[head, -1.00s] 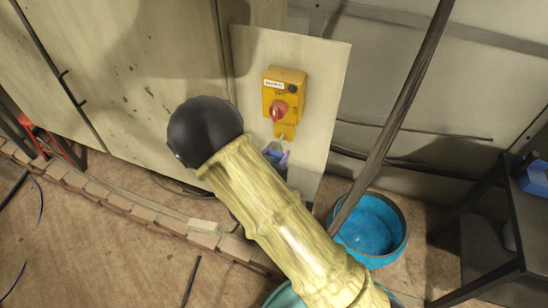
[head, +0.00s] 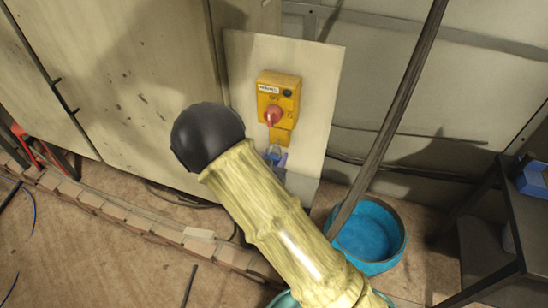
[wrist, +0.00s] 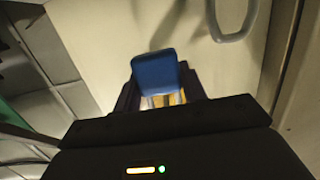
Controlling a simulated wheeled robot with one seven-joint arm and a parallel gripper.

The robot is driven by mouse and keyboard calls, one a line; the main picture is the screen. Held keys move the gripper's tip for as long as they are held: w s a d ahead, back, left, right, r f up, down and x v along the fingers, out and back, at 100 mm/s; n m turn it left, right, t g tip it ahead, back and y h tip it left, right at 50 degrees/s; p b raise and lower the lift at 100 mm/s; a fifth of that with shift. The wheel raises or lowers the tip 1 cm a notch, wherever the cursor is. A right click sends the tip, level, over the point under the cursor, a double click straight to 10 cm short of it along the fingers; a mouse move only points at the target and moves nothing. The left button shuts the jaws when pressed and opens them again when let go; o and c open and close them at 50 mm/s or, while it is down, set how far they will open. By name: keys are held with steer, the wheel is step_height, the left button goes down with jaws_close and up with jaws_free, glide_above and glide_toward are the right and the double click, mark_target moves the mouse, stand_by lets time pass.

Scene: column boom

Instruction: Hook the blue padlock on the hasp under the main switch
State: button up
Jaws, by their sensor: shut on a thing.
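The main switch (head: 278,103) is a yellow box with a red knob on a pale panel. A yellow hasp tab (head: 279,136) hangs below it. The blue padlock (head: 271,157) is just below this tab, its grey shackle pointing up. I cannot tell whether the shackle passes through the hasp. In the wrist view the padlock's blue body (wrist: 157,70) stands between the dark fingers of my gripper (wrist: 160,94), which is shut on it. A grey loop (wrist: 236,30) shows at upper right there; I cannot tell what it is. My arm hides most of the gripper in the head view.
The pale panel (head: 312,110) stands against a wall. A dark slanted pole (head: 395,110) passes right of it. A blue bowl (head: 375,238) is on the floor, with a dark table (head: 490,220) further right. Bricks (head: 120,217) line the floor at left.

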steer(key=o, duration=1.2)
steer(key=shift+c, duration=0.2)
steer(key=shift+s, duration=0.1)
steer(key=b+v, duration=0.3)
steer(key=v, duration=1.4)
steer(key=shift+s, duration=0.15)
